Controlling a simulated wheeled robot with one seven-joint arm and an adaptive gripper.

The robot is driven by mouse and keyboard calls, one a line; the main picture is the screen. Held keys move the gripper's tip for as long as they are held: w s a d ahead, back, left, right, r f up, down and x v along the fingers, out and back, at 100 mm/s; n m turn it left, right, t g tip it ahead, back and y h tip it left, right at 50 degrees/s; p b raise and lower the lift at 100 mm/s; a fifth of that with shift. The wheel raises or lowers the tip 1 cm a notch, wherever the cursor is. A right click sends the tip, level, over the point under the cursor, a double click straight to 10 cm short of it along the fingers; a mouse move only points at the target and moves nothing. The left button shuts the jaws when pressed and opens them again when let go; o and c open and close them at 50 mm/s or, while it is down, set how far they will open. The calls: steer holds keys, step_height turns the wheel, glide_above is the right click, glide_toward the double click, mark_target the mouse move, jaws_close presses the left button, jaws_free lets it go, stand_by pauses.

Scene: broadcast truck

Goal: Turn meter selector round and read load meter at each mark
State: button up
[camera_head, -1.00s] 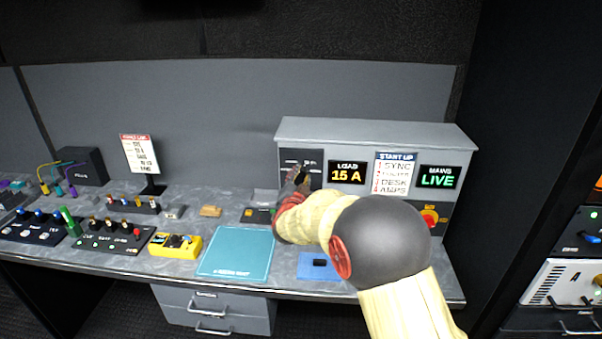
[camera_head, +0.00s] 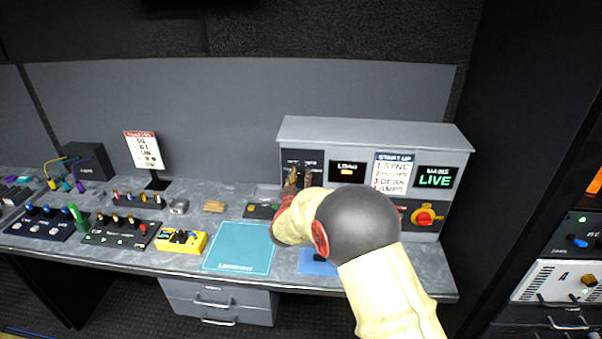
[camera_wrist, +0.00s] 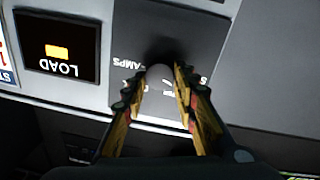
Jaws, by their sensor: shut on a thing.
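The meter selector (camera_wrist: 160,72) is a dark round knob on a dark panel (camera_head: 290,158) at the left of the grey power unit. My gripper (camera_wrist: 160,75) is shut on the selector, its two fingers on either side of it; it also shows in the head view (camera_head: 297,178). The fingers hide most of the marks around the knob; "AMPS" shows beside it in the wrist view. The load meter (camera_head: 347,174) sits just right of the selector panel. Its small orange readout is not legible; it also shows upside down in the wrist view (camera_wrist: 57,50).
A mains display (camera_head: 435,178) reads LIVE in green. A red rotary switch on a yellow plate (camera_head: 425,217) sits below it. A start-up card (camera_head: 392,172) stands between the displays. A teal mat (camera_head: 240,248), yellow box (camera_head: 180,241) and control panels lie on the desk.

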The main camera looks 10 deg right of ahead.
steer(key=shift+f+n+p, duration=0.15)
steer(key=shift+n+p, duration=0.55)
steer(key=shift+n, duration=1.2)
steer(key=o, duration=1.1)
steer(key=shift+o, duration=0.3)
steer(key=v, duration=1.2)
steer(key=shift+a+f, duration=0.1)
